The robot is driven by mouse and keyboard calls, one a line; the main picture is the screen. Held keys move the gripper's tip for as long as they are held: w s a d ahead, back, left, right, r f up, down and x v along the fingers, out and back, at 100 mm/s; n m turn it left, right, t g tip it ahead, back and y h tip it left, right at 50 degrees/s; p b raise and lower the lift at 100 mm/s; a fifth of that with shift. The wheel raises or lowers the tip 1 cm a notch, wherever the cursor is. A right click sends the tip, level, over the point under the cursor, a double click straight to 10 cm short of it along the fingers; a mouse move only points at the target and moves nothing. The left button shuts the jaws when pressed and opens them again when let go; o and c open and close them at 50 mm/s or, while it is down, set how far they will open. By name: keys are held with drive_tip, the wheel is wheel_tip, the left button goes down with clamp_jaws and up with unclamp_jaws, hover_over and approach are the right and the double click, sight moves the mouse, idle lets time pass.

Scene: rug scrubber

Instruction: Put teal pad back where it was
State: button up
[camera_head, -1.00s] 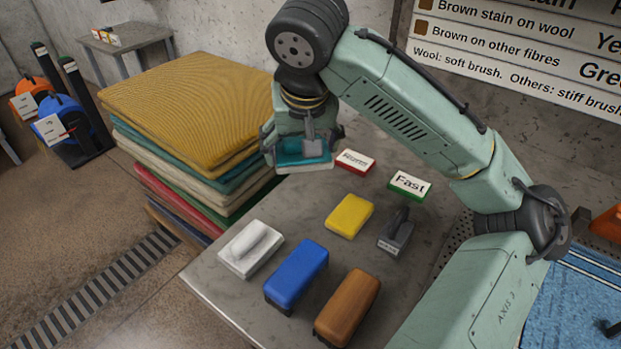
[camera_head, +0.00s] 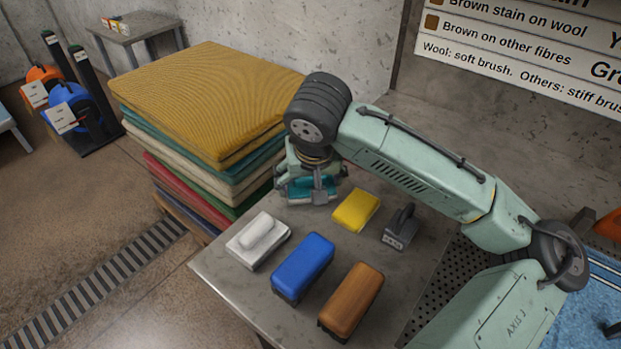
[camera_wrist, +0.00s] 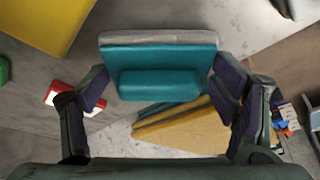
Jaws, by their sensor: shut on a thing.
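The teal pad (camera_head: 297,189) has a pale underside and a raised teal grip. My gripper (camera_head: 306,186) is shut on it, above the far left part of the grey table (camera_head: 222,275), close to the rug stack. The wrist view shows the teal pad (camera_wrist: 160,60) between the two fingers (camera_wrist: 160,83). It looks low over the table, but I cannot tell whether it touches. The yellow pad (camera_head: 357,210) lies to its right, and the white pad (camera_head: 258,241) lies nearer the front.
A blue brush (camera_head: 303,264), a brown brush (camera_head: 352,299) and a dark grey tool (camera_head: 400,228) lie on the table. The rug stack (camera_head: 208,97) rises beside its left edge. A red-edged card (camera_wrist: 72,97) shows in the wrist view. Bare table lies around the pads.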

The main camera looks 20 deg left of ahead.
drive_tip(key=shift+f, duration=0.15)
drive_tip(key=o, duration=1.1)
drive_tip(key=shift+c, duration=0.2)
drive_tip(key=shift+r, duration=0.2)
drive_tip(key=b+v, duration=0.1)
drive_tip(key=v, duration=1.1)
